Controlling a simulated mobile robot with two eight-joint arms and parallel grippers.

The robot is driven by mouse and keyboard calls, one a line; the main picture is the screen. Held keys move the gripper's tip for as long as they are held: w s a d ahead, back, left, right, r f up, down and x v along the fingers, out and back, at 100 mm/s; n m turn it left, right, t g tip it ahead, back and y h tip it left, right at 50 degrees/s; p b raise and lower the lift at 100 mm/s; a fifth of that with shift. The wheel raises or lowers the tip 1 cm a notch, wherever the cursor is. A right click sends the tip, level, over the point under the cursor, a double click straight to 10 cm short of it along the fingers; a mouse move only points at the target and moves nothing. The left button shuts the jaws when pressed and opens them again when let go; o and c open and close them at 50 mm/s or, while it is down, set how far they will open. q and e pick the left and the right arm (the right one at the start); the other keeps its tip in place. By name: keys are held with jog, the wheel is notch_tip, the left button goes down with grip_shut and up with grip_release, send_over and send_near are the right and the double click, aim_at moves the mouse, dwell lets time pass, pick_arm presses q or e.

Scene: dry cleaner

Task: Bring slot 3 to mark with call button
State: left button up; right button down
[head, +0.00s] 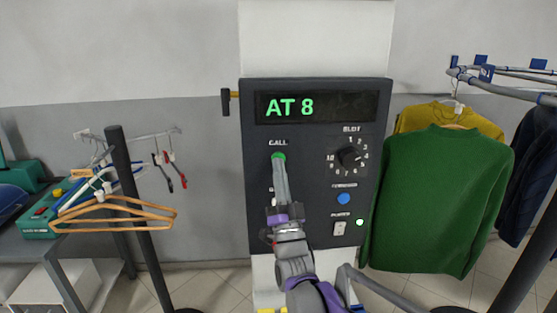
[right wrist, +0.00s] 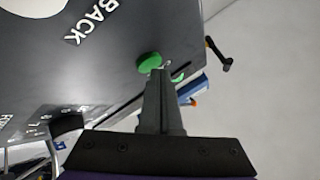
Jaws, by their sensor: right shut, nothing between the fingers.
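The dark control panel (head: 314,130) shows "AT 8" in green on its display (head: 316,106). The round green call button (head: 278,156) is under the word CALL; it also shows in the right wrist view (right wrist: 149,62). My right gripper (head: 279,165) is shut and empty, its fingertips right at this button and covering its lower part. In the right wrist view the fingertips (right wrist: 158,72) overlap the button's edge; I cannot tell whether they press it. The numbered slot dial (head: 349,157) has a black knob. My left gripper is out of view.
A blue button (head: 343,199) and a white power switch (head: 339,228) sit lower on the panel. At right, green (head: 440,200) and yellow (head: 450,117) sweaters hang from the rail (head: 510,82) with blue tags. At left, a post (head: 140,220) stands near wooden hangers (head: 115,212).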

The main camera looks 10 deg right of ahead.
jog(key=shift+w, duration=0.45)
dwell(0.3)
jog(key=shift+s, duration=0.85)
jog(key=shift+s, duration=2.5)
